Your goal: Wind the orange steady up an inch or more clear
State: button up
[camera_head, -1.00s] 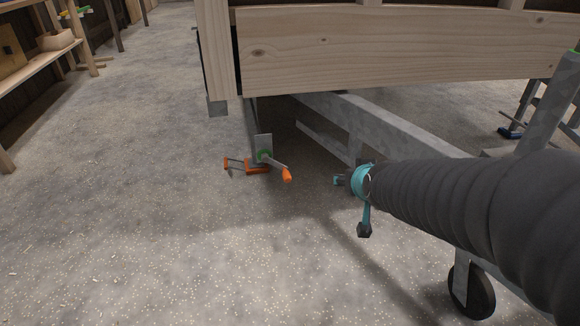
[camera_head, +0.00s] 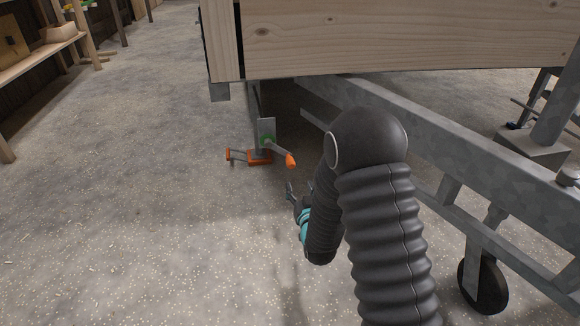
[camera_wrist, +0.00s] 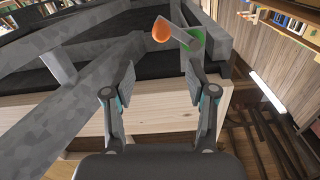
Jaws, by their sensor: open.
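The orange steady (camera_head: 260,157) is under the trailer's near corner, its orange foot low at the floor. A grey bracket with a green hub (camera_head: 267,139) is above the foot. The crank's orange handle (camera_head: 291,160) sticks out to the right and slightly down. In the wrist view the orange handle (camera_wrist: 162,31) and the green hub (camera_wrist: 195,42) are at the top, beyond my fingertips. My gripper (camera_head: 300,188) is open and empty, a little below and right of the handle. In the wrist view its two fingers (camera_wrist: 160,76) stand well apart. Nothing touches the handle.
The trailer's wooden side (camera_head: 400,40) hangs over the steady. A galvanised frame rail (camera_head: 450,135) runs right of my arm, with a jockey wheel (camera_head: 484,283) below it. A wooden shelf (camera_head: 40,55) stands at far left. The floor left and in front is clear.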

aim_at(292, 167)
jog(key=x, duration=1.3)
jog(key=shift+w+a+f, duration=0.15)
jog(key=shift+w+a, duration=0.05)
jog(key=shift+w, duration=0.15)
grip_shut()
